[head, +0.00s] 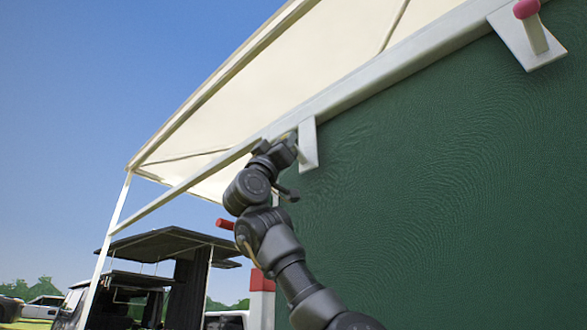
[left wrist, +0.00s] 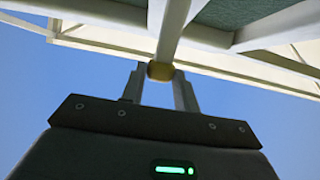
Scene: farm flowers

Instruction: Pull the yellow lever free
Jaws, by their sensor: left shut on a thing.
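The yellow lever's rounded end (left wrist: 160,71) shows in the left wrist view at the tip of a pale shaft (left wrist: 172,32) under the canopy frame. My left gripper (left wrist: 159,76) is shut on this yellow end, with one finger on each side of it. In the head view my left gripper (head: 293,139) is raised high, close beside a white bracket plate (head: 308,147) on the frame's edge. The yellow end is hidden there behind the gripper and bracket. My right gripper is in neither view.
A pink-tipped lever (head: 526,9) on a white bracket (head: 540,52) sits at the upper right. A dark green panel (head: 440,190) fills the right side. A red handle (head: 225,224) sticks out left of my arm. White canopy beams (head: 375,76) run overhead.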

